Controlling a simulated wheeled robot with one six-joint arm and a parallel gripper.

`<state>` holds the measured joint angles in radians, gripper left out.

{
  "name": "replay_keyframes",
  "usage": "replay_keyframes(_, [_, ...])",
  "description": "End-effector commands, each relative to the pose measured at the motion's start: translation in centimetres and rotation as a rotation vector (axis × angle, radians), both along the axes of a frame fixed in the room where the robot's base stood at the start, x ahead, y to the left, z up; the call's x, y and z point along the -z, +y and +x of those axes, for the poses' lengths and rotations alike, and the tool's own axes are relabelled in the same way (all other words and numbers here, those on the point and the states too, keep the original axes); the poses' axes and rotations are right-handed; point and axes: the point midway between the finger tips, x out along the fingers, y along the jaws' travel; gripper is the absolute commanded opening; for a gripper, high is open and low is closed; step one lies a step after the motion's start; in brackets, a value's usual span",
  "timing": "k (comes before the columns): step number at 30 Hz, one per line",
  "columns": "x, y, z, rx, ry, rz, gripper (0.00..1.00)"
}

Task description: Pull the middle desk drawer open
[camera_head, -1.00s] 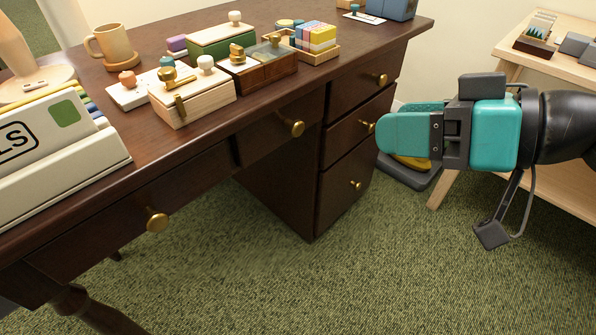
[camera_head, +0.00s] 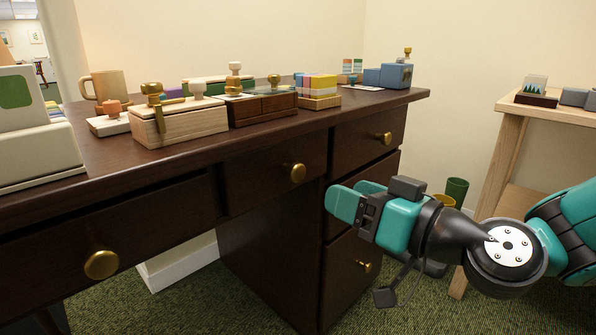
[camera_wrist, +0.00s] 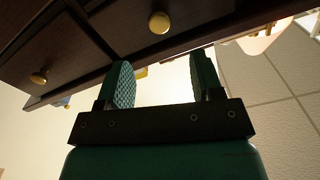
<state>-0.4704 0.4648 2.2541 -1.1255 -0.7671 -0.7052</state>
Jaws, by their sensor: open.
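The dark wooden desk (camera_head: 150,165) has a stack of three drawers at its right end. The top drawer's brass knob (camera_head: 386,138) and the bottom drawer's knob (camera_head: 365,266) show; the middle drawer's knob is hidden behind my gripper (camera_head: 348,196). All the drawers look shut. My gripper is in front of the middle drawer of the stack, its jaws open and empty. In the wrist view, my gripper (camera_wrist: 160,66) has its two fingers apart, with brass knobs (camera_wrist: 159,22) near and beyond them. I cannot tell whether a finger touches the drawer.
Left of the stack are a drawer with a brass knob (camera_head: 298,173) and a wider drawer with a knob (camera_head: 101,264). Wooden boxes (camera_head: 180,122) and a mug (camera_head: 109,86) stand on the desk. A light wooden table (camera_head: 560,112) is at the right, with a green cup (camera_head: 457,191) beside it.

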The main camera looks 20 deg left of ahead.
Motion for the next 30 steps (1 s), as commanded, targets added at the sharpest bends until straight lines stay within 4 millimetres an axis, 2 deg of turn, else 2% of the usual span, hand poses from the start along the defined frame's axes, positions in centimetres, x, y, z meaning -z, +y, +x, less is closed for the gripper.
replay_keyframes(1, [-0.2,1.3,0.3,-0.006,-0.002,-0.001,0.60])
replay_keyframes(9, [0.0,6.8,2.6,-0.005,-0.002,0.000,0.60])
replay_keyframes(15, [0.1,9.4,3.8,-0.003,-0.001,-0.002,0.60])
replay_keyframes(20, [0.1,10.3,4.2,-0.001,0.002,-0.001,0.60])
replay_keyframes(28, [0.1,10.3,4.3,-0.001,0.002,-0.001,0.60])
replay_keyframes(29, [0.1,10.3,4.3,-0.001,0.002,-0.001,0.56])
replay_keyframes(30, [0.1,10.3,4.3,-0.001,0.002,-0.001,0.47])
